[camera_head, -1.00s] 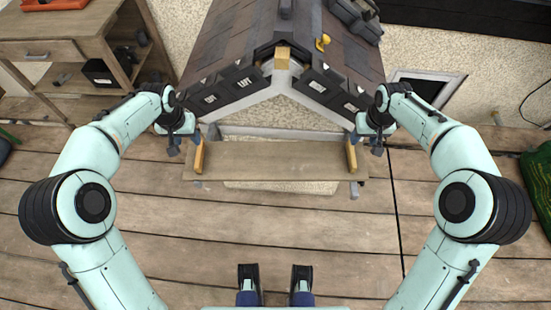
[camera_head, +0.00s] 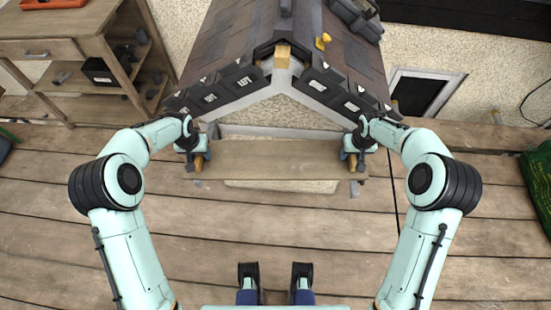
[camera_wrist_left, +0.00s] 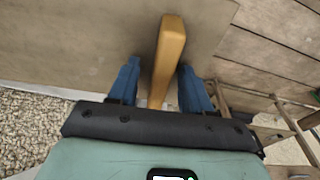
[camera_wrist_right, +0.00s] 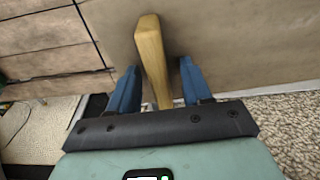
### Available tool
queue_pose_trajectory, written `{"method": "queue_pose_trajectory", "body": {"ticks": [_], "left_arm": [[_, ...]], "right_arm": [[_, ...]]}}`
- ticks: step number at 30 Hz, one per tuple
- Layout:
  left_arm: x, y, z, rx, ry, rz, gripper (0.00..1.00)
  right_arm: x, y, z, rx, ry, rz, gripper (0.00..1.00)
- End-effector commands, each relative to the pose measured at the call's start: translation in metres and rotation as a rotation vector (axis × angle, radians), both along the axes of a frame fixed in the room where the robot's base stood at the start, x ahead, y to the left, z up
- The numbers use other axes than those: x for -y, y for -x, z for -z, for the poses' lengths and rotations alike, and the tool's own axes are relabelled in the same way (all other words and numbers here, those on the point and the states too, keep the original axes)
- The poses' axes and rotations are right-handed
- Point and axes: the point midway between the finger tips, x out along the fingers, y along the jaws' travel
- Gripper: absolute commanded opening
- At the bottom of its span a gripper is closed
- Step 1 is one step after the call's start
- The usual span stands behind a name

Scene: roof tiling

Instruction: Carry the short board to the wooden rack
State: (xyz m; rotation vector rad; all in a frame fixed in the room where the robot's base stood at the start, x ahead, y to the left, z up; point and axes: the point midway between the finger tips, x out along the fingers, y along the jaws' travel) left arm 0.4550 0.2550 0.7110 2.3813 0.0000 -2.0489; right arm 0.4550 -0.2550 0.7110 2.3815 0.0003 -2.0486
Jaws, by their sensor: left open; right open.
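The short board (camera_head: 275,160) lies level in front of the small roof's gable, with a yellow wooden handle near each end. My left gripper (camera_head: 195,158) is over the board's left end; in the left wrist view its blue fingers (camera_wrist_left: 159,70) stand open on either side of the left handle (camera_wrist_left: 168,50). My right gripper (camera_head: 356,158) is over the right end; in the right wrist view its open fingers (camera_wrist_right: 160,70) flank the right handle (camera_wrist_right: 150,48). Neither shows a clear grip. The wooden rack (camera_head: 58,50), with shelves, stands at the upper left.
The dark-tiled roof (camera_head: 235,45) rises just beyond the board. Small dark items, including a black box (camera_head: 98,70), sit on the rack's shelves. A green and yellow object (camera_head: 540,175) is at the right edge. The plank floor (camera_head: 270,230) nearer me is largely clear.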

Motion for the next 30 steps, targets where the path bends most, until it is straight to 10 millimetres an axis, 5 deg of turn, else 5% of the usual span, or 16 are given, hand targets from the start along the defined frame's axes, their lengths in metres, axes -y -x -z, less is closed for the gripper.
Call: {"method": "queue_pose_trajectory", "body": {"ticks": [8,12,30], "left_arm": [[-0.0002,-0.0003,0.0004,0.001,0.000,0.000,0.46],[-0.0002,-0.0002,0.0003,0.000,0.000,0.000,0.00],[-0.0002,-0.0001,0.0000,0.000,0.000,0.000,0.00]], "right_arm": [[0.0001,-0.0002,0.0005,0.000,0.000,0.000,0.46],[0.0001,-0.0002,0.0004,0.000,0.000,0.000,0.00],[0.0001,0.0000,0.0002,0.000,0.000,0.001,0.00]]}}
